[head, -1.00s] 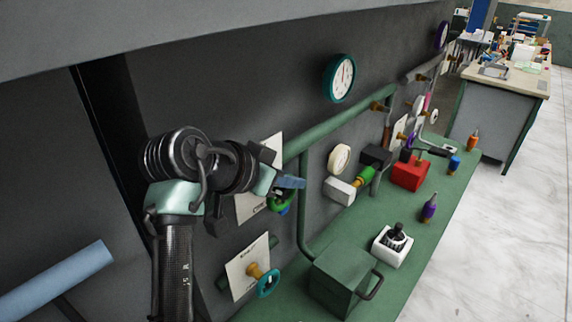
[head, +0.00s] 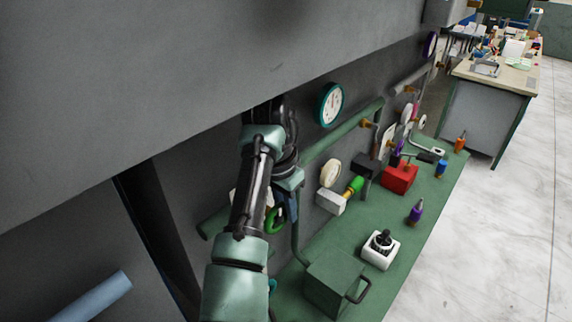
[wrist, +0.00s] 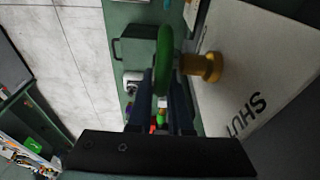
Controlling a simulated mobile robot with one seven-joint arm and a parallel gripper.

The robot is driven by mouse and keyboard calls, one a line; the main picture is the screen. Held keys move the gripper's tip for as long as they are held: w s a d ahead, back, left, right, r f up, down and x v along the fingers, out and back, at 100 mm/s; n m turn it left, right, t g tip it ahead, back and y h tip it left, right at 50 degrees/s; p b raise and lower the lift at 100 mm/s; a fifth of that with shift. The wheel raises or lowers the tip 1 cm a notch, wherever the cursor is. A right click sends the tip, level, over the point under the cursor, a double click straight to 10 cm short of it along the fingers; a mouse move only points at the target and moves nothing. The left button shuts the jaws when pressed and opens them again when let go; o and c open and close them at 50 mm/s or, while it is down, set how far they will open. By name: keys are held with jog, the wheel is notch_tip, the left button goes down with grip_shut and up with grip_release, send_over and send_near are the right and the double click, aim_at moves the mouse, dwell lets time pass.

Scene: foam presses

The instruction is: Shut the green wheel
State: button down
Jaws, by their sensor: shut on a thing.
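The green wheel (head: 273,222) is on the dark wall at the left end of the panel, partly hidden by my arm in the head view. In the wrist view the green wheel (wrist: 165,58) is seen nearly edge-on. Its brass stem (wrist: 203,67) joins it to a white plate (wrist: 255,75) lettered "SHUT". My gripper (wrist: 162,88) has its two dark fingers on either side of the wheel's rim, shut on it. In the head view my gripper (head: 290,207) is beside the wheel, its fingertips partly hidden.
A green box with a handle (head: 335,282) stands on the green bench below, with a white block with a black knob (head: 381,250) nearby. A green pipe (head: 340,135) runs along the wall under a teal-rimmed gauge (head: 331,104). A grey overhang (head: 160,80) is above my arm.

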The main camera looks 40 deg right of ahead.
jog(key=shift+y, duration=0.3)
jog(key=c, duration=0.8)
grip_release()
jog(key=shift+c, duration=0.2)
jog(key=shift+f, duration=0.15)
